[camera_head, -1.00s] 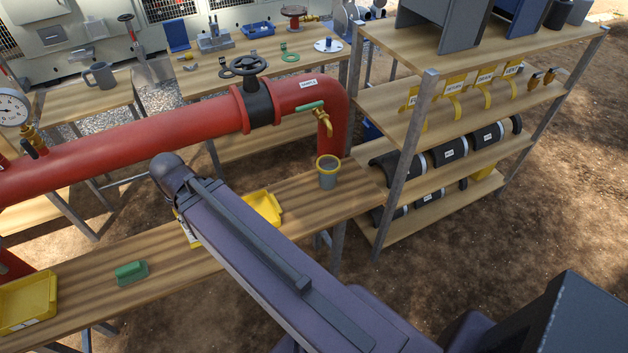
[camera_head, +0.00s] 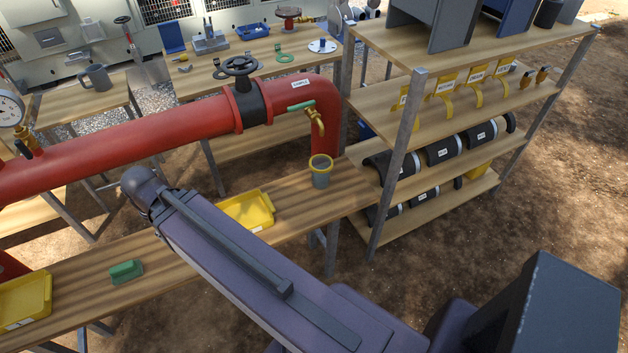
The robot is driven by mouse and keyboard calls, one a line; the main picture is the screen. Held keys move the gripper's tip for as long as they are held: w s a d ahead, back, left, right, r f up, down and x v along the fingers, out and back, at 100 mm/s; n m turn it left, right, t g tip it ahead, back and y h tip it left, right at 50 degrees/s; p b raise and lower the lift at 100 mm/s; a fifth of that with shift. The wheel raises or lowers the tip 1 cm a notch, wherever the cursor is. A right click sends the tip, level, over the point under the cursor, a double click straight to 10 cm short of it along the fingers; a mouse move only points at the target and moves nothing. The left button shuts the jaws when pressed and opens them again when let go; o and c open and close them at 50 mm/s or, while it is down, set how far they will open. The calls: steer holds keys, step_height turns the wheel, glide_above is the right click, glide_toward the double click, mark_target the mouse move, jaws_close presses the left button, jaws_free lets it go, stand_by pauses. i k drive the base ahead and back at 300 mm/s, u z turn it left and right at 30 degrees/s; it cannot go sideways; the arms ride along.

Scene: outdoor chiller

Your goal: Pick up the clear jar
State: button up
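A small grey, see-through-looking jar with a yellow rim (camera_head: 320,172) stands upright on the long wooden bench (camera_head: 291,213), below the brass tap (camera_head: 316,121) on the red pipe. It may be the clear jar; I cannot tell for sure. My arm reaches from the lower right across the bench, its far joint left of the jar and apart from it. My gripper is not visible; it is hidden behind or below the arm.
A yellow tray (camera_head: 260,208) lies on the bench between my arm and the jar. A green block (camera_head: 126,271) and another yellow tray (camera_head: 42,300) lie to the left. The red pipe (camera_head: 150,143) runs behind the bench. A shelf rack (camera_head: 394,180) stands at right.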

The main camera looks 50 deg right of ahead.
mark_target(321, 166)
steer(key=u, duration=0.05)
steer(key=k, duration=1.35)
steer(key=z, duration=2.05)
steer(key=i, duration=1)
steer(key=u, duration=0.15)
